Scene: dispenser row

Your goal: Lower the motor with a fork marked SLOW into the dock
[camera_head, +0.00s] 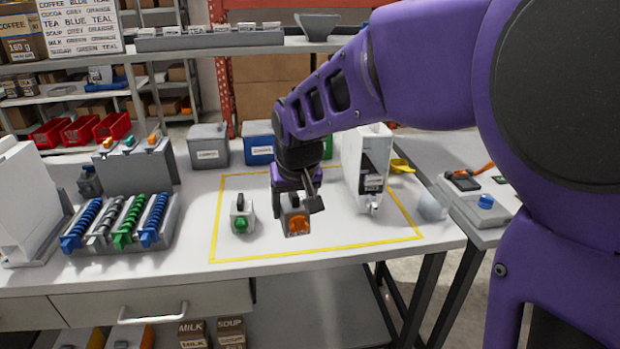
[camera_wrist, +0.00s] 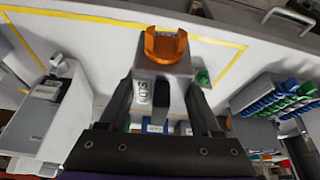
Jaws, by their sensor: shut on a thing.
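My gripper (camera_head: 297,198) is shut on a grey motor (camera_head: 291,213) with an orange fork (camera_head: 298,225), inside the yellow outline on the table. In the wrist view the motor (camera_wrist: 163,72) sits between my fingers (camera_wrist: 163,112), its orange fork (camera_wrist: 166,46) facing away from my palm. I cannot tell whether the motor touches the table. A second motor (camera_head: 241,212) with a green fork stands left of it. A white dispenser body (camera_head: 361,160) with a dark panel stands to the right. I cannot clearly make out the dock.
A rack (camera_head: 120,236) with blue, grey and green spirals stands at left, before a grey stand (camera_head: 137,166) topped with small coloured pieces. Grey and blue bins (camera_head: 208,146) line the table's back. The front of the yellow outline (camera_head: 320,250) is clear.

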